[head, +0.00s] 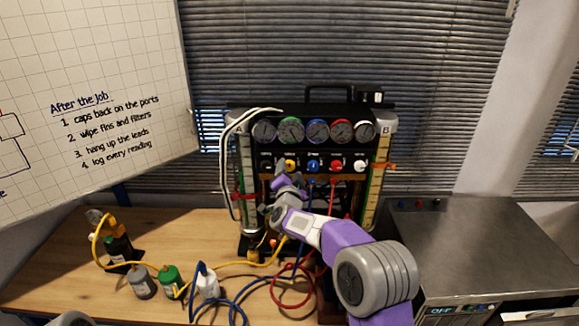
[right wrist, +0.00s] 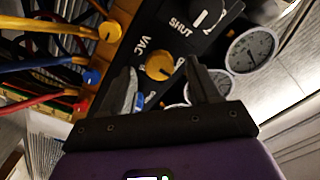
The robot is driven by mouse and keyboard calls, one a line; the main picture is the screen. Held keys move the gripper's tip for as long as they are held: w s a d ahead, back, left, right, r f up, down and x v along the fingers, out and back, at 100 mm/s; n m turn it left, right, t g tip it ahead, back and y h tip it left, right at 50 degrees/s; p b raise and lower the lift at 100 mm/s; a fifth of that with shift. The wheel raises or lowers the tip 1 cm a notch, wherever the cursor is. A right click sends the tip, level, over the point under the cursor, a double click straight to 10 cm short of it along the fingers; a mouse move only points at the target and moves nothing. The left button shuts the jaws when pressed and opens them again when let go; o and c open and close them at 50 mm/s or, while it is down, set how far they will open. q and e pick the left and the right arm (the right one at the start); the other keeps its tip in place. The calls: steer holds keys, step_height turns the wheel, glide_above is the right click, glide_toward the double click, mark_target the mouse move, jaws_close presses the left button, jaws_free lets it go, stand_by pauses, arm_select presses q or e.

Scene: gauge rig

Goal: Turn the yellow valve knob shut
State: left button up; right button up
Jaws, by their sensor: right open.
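The yellow valve knob (head: 290,165) is on the black panel of the gauge rig, below the row of gauges. In the right wrist view the yellow knob (right wrist: 159,66) has a dark mark on its face, and the words VAC and SHUT are printed near it. My right gripper (head: 284,182) is open just in front of and below the knob. In the right wrist view the knob shows between the fingertips of the gripper (right wrist: 163,76), seemingly beyond them; I cannot tell whether they touch it. My left gripper is not in view.
A blue knob (head: 313,165), a red knob (head: 336,165) and a white knob (head: 360,166) sit close beside the yellow one. Yellow, blue and red hoses run below the panel over the wooden bench (head: 60,270). Small bottles stand at left; a metal unit (head: 470,240) stands at right.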

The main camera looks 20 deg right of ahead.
steer(key=shift+x, duration=1.3)
